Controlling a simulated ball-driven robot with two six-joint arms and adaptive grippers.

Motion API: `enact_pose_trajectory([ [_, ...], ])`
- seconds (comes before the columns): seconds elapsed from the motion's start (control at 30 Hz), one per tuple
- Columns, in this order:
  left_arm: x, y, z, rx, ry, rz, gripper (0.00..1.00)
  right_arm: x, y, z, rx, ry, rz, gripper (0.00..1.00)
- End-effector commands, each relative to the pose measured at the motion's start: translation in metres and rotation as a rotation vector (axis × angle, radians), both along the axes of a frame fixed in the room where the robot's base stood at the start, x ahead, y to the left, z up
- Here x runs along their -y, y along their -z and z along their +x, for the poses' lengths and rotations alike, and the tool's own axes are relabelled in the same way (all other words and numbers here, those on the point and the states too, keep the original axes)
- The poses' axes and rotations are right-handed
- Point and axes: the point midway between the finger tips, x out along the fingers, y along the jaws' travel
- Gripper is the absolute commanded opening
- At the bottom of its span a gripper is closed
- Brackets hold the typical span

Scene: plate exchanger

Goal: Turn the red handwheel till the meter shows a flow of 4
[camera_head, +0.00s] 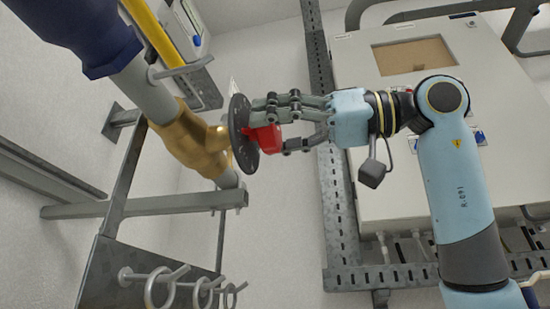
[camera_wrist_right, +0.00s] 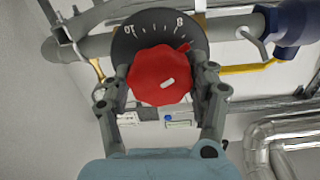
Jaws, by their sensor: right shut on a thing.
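The red handwheel (camera_head: 264,139) sits in front of a dark round dial plate (camera_head: 241,135) on a brass valve (camera_head: 192,140). My right gripper (camera_head: 272,127) comes in from the right and is shut on the handwheel. In the right wrist view the handwheel (camera_wrist_right: 160,76) lies between the two fingers, one on each side. A red pointer on its upper right edge points to the upper right, near the dial's 8 mark. A small box with a greenish display (camera_wrist_right: 180,123) shows below the handwheel, possibly the meter; its reading is too small to make out. My left gripper is out of view.
A grey pipe with a blue fitting (camera_head: 88,35) runs into the valve. A pale cabinet (camera_head: 350,70) stands behind my right arm. Metal rails (camera_head: 150,204) and rings (camera_head: 160,288) are below the valve. Silvery bent pipes (camera_wrist_right: 282,140) show in the wrist view.

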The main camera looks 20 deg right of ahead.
Motion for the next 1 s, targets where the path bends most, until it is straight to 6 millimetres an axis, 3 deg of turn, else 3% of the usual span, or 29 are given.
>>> enact_pose_trajectory([
  [0.4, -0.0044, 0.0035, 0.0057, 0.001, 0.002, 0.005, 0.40, -0.0001, 0.0027, 0.0004, 0.161, -0.002, -0.116, 0.28],
  [0.97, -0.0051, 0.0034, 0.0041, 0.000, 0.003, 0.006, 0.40, -0.0001, 0.0020, 0.0003, 0.186, -0.002, -0.133, 0.28],
  [1.0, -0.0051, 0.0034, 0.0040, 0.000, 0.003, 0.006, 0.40, -0.0001, 0.0020, 0.0003, 0.187, -0.002, -0.132, 0.62],
])
